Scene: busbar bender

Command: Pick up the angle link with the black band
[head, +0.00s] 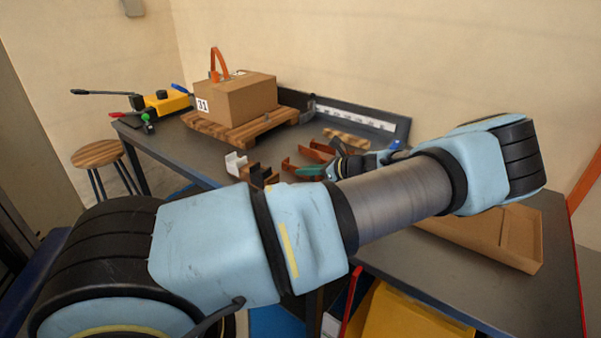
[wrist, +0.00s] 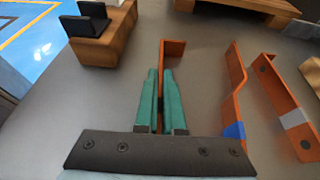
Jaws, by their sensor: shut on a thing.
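In the wrist view my gripper (wrist: 160,73) has its two green fingers closed on a copper angle link (wrist: 174,47). The link's bent far end sticks out beyond the fingertips, and its near part is hidden between the fingers. In the head view my gripper's green fingers (head: 311,171) are low over the table among the copper links, partly hidden by my arm. I cannot tell whether the held link touches the table.
To the right lie a copper link with a blue band (wrist: 234,131) and one with a pale grey band (wrist: 295,118). A wooden block with black slots (wrist: 104,37) stands at upper left. A cardboard box (head: 237,97) sits on a pallet; an open tray (head: 520,262) is at right.

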